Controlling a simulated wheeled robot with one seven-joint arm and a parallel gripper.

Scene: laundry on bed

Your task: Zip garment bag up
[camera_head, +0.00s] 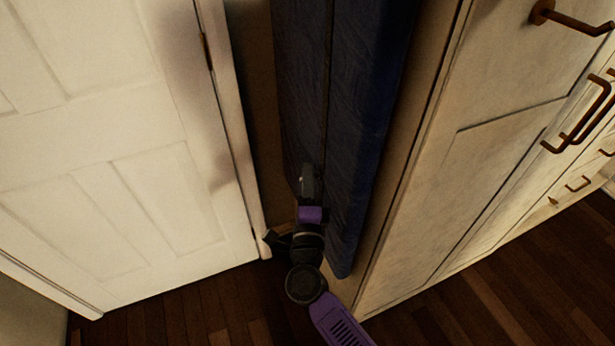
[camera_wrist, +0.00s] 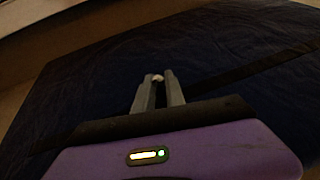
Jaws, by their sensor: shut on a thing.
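The garment bag (camera_head: 366,110) is dark blue and hangs upright in the narrow gap between a white door and a pale cabinet. A dark seam runs down its front. My gripper (camera_head: 308,172) is at the lower part of the bag, in front of the seam. In the wrist view the bag (camera_wrist: 100,85) fills most of the picture, with a dark strip (camera_wrist: 250,68) running off to the right. My gripper's two fingers (camera_wrist: 158,80) are close together on a small pale piece, which looks like the zipper pull (camera_wrist: 157,77).
The white panelled door (camera_head: 130,150) stands close on the left. The pale cabinet (camera_head: 500,110) with brown handles (camera_head: 590,110) stands close on the right. The dark wooden floor (camera_head: 480,305) is clear in front of the cabinet.

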